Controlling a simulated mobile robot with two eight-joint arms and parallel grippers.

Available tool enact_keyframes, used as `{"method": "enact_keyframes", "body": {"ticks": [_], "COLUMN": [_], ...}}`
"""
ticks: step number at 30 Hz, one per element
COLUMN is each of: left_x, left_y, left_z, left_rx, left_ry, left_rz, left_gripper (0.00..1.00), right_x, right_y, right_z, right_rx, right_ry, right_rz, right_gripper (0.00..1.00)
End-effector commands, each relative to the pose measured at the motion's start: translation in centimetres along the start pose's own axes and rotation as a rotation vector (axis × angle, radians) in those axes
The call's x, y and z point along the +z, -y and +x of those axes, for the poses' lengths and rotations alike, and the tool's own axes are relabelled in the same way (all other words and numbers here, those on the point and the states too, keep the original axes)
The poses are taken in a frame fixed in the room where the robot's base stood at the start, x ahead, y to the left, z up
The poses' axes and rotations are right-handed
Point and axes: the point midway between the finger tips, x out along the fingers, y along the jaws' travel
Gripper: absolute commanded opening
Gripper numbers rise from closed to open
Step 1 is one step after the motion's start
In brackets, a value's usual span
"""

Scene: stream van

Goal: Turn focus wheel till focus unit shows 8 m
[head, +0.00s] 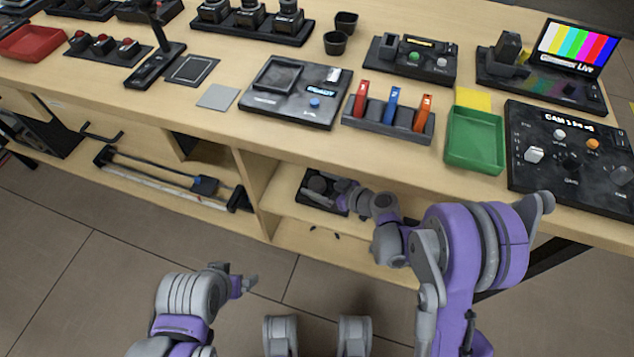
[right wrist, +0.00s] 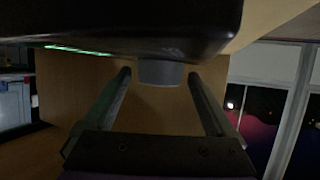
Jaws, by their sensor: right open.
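The focus unit (head: 312,202), a small black box, sits on the shelf under the table top in the head view. A dark round wheel (head: 318,184) shows on it. My right gripper (head: 345,192) is at the unit's right side and hides part of it. In the right wrist view a big dark body fills the top, with a short grey cylinder (right wrist: 160,72) sticking out between the open fingers of this gripper (right wrist: 160,80). Gaps show on both sides of it. I cannot read any distance on the unit. My left gripper (head: 243,282) is low over the floor, away from the shelf.
The table top above carries a green tray (head: 474,142), a block with coloured levers (head: 388,118) and a camera panel (head: 570,160). Rails (head: 170,178) lie in the left shelf bay. The floor before the shelf is clear.

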Motion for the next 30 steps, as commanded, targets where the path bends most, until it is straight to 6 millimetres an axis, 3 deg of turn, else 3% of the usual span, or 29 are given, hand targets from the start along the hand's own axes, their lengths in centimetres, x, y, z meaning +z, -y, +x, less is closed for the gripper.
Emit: {"method": "enact_keyframes", "body": {"ticks": [11,25,30], "left_x": [0.02,0.02,0.03], "left_y": [0.00,0.00,0.00], "left_z": [0.11,0.12,0.14], "left_rx": [0.000,0.000,0.000], "left_ry": [0.000,0.000,0.000], "left_rz": [0.000,0.000,0.000], "left_gripper": [0.90,0.90,0.90], "right_x": [-0.03,-0.02,-0.01], "right_y": [-0.01,0.01,0.04], "right_z": [0.72,0.69,0.69], "right_rx": [0.001,0.000,0.006], "right_ry": [0.000,0.000,0.000], "right_rz": [0.000,0.000,0.003], "right_gripper": [0.91,0.08,0.06]}}
